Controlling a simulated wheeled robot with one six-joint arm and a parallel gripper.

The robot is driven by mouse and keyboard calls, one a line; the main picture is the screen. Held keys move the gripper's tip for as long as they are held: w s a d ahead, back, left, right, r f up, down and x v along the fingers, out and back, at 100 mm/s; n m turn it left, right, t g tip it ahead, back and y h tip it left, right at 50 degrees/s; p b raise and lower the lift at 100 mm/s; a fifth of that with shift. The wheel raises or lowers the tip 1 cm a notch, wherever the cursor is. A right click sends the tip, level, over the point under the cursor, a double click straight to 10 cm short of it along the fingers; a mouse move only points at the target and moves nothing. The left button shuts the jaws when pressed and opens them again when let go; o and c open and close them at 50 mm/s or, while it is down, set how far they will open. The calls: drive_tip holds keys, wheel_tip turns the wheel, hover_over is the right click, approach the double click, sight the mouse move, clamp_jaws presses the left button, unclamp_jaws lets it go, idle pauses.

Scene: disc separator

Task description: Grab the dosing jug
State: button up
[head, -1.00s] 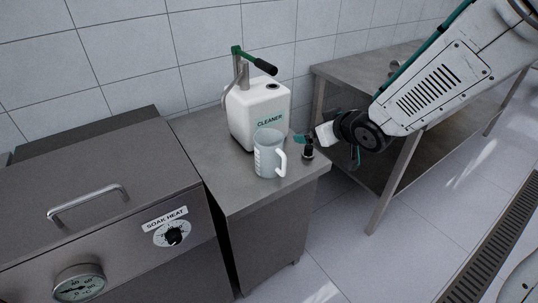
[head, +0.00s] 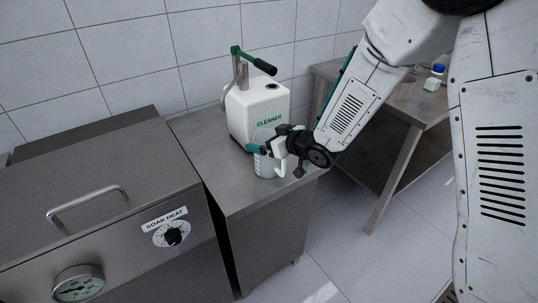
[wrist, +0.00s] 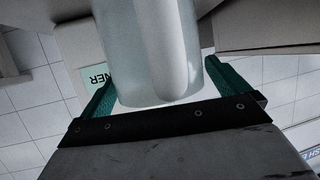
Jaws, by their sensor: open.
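The dosing jug (head: 266,166) is a translucent pale jug with a white handle. It stands on the steel counter in front of the white cleaner canister (head: 262,108). My gripper (head: 262,149) is at the jug and hides much of its upper part in the head view. In the wrist view the jug (wrist: 150,50) fills the space between the two green fingers of my gripper (wrist: 158,85), one on each side. The fingers are open, and I cannot tell whether either touches the jug. The handle runs down the jug's near side in the wrist view.
A steel soak unit (head: 110,200) is to the left of the counter (head: 205,160). Another steel table (head: 425,105) with a blue-capped bottle (head: 434,77) is at the right.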

drive_tip(key=c, duration=1.3)
drive_tip(key=shift+a+r, duration=0.1)
